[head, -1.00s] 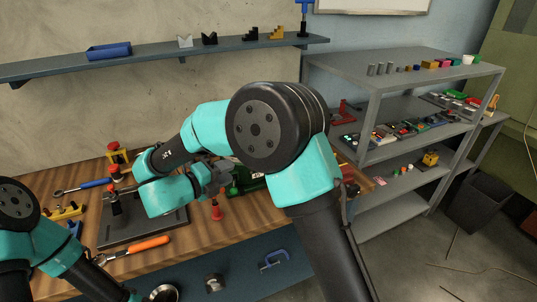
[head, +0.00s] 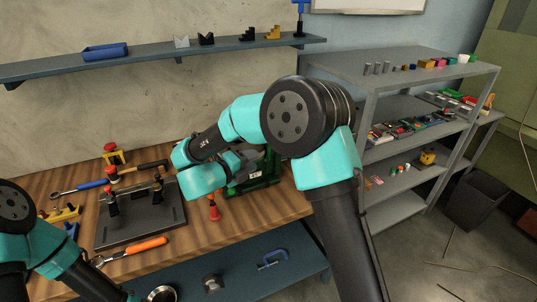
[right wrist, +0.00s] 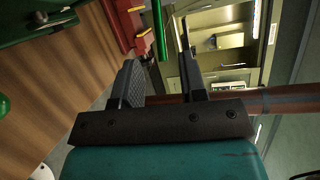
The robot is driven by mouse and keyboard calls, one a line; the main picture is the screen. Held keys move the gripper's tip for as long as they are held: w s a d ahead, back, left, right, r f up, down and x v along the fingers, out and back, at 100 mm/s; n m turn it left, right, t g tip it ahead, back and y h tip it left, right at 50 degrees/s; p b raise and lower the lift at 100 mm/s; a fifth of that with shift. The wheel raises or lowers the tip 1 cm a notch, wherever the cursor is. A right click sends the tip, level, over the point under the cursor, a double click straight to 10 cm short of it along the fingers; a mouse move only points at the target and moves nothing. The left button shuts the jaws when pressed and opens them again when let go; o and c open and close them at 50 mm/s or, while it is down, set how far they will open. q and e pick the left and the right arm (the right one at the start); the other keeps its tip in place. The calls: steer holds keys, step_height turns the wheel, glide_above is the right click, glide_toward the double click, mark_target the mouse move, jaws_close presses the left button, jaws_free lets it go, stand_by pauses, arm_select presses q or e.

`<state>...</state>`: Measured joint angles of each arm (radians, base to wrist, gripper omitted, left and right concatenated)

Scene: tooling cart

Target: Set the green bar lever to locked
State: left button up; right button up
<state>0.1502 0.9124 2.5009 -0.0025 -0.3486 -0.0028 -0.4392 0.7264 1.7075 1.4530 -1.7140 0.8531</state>
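A dark green fixture (head: 262,180) with a small pale label stands on the wooden bench, partly hidden behind my right arm. My right gripper (head: 252,160) is at this fixture, its fingertips hard to make out in the head view. In the right wrist view my right gripper (right wrist: 158,48) is open, its two dark fingers apart. A thin bright green bar (right wrist: 159,30) shows between the fingertips there; I cannot tell its depth or whether anything touches it. A dark green part (right wrist: 38,22) lies at the upper left. The lever's setting cannot be read. My left gripper is out of view.
A small red-topped piece (head: 213,209) stands left of the fixture. A dark plate with red-knobbed clamps (head: 140,228) and an orange-handled tool (head: 140,246) lie further left. A grey shelf rack (head: 405,75) stands right of the bench. A red and yellow part (right wrist: 126,24) is near my right fingers.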

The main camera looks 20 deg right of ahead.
mark_target(269, 152)
steer(key=x, duration=0.7)
steer(key=shift+d, duration=0.25)
jaws_close()
